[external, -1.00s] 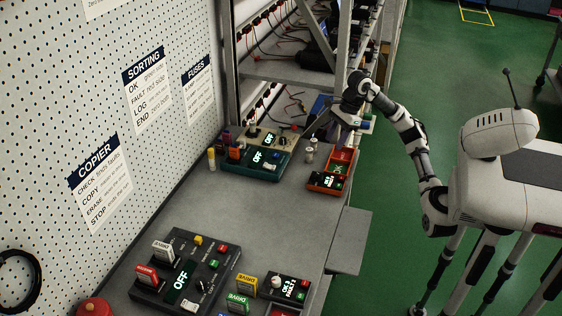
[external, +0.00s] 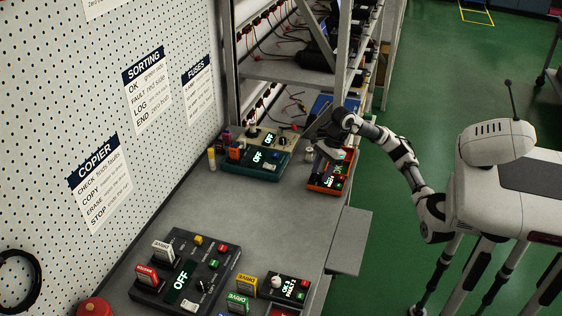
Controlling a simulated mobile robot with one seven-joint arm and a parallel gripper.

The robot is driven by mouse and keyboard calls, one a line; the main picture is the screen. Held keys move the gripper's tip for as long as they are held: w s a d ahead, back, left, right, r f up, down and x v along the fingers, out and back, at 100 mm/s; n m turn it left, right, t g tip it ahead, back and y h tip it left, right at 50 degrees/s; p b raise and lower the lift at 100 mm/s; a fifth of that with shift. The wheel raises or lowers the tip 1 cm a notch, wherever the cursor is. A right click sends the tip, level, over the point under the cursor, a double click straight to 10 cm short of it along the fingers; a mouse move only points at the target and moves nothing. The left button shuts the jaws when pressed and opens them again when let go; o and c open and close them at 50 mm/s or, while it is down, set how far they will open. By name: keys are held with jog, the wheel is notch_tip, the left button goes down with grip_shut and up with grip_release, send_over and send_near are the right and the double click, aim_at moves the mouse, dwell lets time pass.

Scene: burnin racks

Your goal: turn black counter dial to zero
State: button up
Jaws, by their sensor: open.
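The black counter (external: 290,289) is a small black box at the bottom of the external view, near the bench's front edge. Its lit display seems to read OK 3 and FAULT 2, though the digits are small. A pale round dial (external: 277,281) sits at its left end. My gripper (external: 324,154) is open, far from this box, at the back right of the bench.
A large black console (external: 182,268) reading OFF stands left of the black counter, with yellow and green DRIVE blocks between. A teal console (external: 253,166) and a beige box (external: 272,137) stand at the back by the metal rack (external: 285,72). The bench middle (external: 262,212) is clear.

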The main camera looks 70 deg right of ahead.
jog(key=shift+f, duration=0.2)
jog(key=c, duration=1)
jog(key=shift+w+r+n+p, duration=0.1)
jog(key=shift+r+n+p, duration=0.05)
jog(key=shift+n+p, duration=0.35)
jog(key=o, duration=1)
jog(key=p+v, duration=0.2)
jog(key=v, duration=1.1)
jog(key=shift+d+r, duration=0.2)
jog(key=shift+r, duration=0.05)
